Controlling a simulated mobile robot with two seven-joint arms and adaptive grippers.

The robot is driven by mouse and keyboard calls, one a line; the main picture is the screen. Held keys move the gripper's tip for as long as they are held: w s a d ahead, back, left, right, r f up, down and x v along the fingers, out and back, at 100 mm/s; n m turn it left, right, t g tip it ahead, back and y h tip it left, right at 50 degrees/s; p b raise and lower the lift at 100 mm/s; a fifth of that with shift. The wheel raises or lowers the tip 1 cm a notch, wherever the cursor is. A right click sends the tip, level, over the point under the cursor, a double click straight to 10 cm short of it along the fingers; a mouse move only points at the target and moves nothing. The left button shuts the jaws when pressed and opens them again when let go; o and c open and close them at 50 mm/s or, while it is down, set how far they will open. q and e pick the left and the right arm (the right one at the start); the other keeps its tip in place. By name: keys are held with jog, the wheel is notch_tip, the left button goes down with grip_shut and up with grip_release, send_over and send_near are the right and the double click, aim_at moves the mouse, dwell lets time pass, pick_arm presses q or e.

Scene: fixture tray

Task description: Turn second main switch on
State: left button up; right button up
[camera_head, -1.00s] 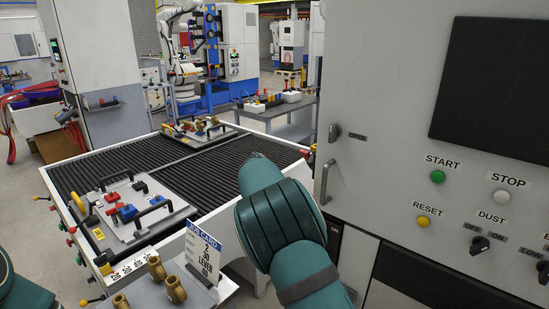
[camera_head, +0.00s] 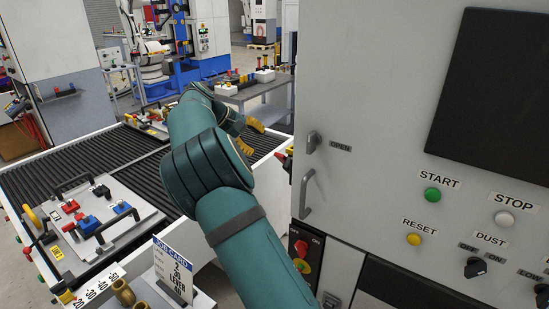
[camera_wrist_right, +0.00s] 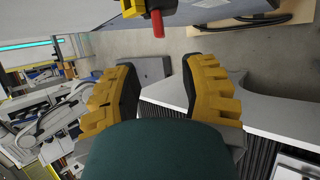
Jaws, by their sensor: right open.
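A rotary switch with a red and yellow knob (camera_head: 300,257) sits between OFF and ON labels low on the grey machine front in the head view. A red and yellow part (camera_head: 285,152) sticks out at the machine's left edge. In the right wrist view a red handle (camera_wrist_right: 158,23) on a yellow base shows at the top, beyond the fingertips. I cannot tell which switch is the second main one. My right gripper (camera_head: 246,135) is open and empty, left of the machine, partly hidden by its arm. Its spread fingers show in the wrist view (camera_wrist_right: 160,92).
The grey machine front (camera_head: 385,190) carries a door handle (camera_head: 307,194), buttons and a dark screen. A roller table (camera_head: 45,185) with a fixture plate (camera_head: 138,205) lies left of my arm. A job card (camera_head: 174,268) stands at the front.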

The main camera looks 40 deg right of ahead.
aim_at(282, 160)
jog(key=x, duration=1.2)
jog(key=shift+s+d+f, duration=0.1)
jog(key=shift+d+f, duration=0.1)
jog(key=shift+f, duration=0.05)
grip_shut()
